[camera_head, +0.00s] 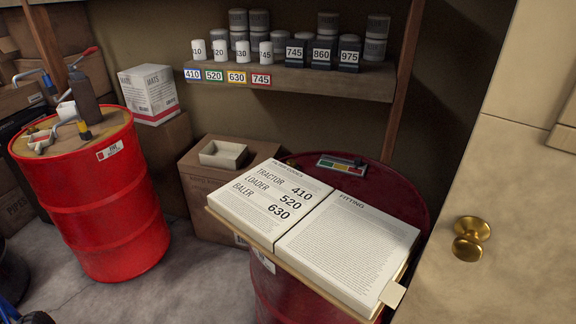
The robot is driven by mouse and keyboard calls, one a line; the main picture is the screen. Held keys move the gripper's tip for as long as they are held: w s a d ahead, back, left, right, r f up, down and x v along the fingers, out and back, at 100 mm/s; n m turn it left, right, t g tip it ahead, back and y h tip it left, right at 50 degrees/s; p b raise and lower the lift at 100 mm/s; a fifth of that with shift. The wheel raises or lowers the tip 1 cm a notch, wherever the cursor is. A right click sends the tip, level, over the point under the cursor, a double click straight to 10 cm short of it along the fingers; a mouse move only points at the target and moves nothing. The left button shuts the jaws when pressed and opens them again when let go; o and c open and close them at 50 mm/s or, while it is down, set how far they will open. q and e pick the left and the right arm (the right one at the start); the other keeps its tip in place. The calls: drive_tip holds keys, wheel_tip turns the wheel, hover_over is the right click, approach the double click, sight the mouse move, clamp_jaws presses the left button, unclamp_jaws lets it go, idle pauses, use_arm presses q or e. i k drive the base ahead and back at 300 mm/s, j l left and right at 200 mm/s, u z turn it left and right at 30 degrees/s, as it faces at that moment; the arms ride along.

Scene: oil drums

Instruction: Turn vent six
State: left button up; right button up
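No vent marked six can be made out in this view. A red drum (95,205) stands upright at the left, with a white label (110,150) on its side and tools on its top. A second, darker red drum (405,192) stands in the centre right, mostly hidden under an open book (345,245). A small panel with coloured marks (342,165) lies on its top behind the book. Neither gripper can be made out. A dark and blue part shows at the bottom left corner, too cut off to identify.
A shelf (330,82) holds several cans above number labels. Cardboard boxes (200,185) stand between the drums, one carrying a shallow tray (223,154). A pale door with a brass knob (470,238) closes off the right. Bare floor (185,280) shows in front.

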sight(292, 163)
drive_tip(key=l+u, duration=0.15)
drive_tip(key=l, duration=0.25)
drive_tip(key=k+l+u, duration=0.1)
drive_tip(key=l, duration=0.35)
drive_tip(key=i+l+u, duration=0.1)
drive_tip(key=l+u, duration=0.15)
drive_tip(key=l, duration=0.2)
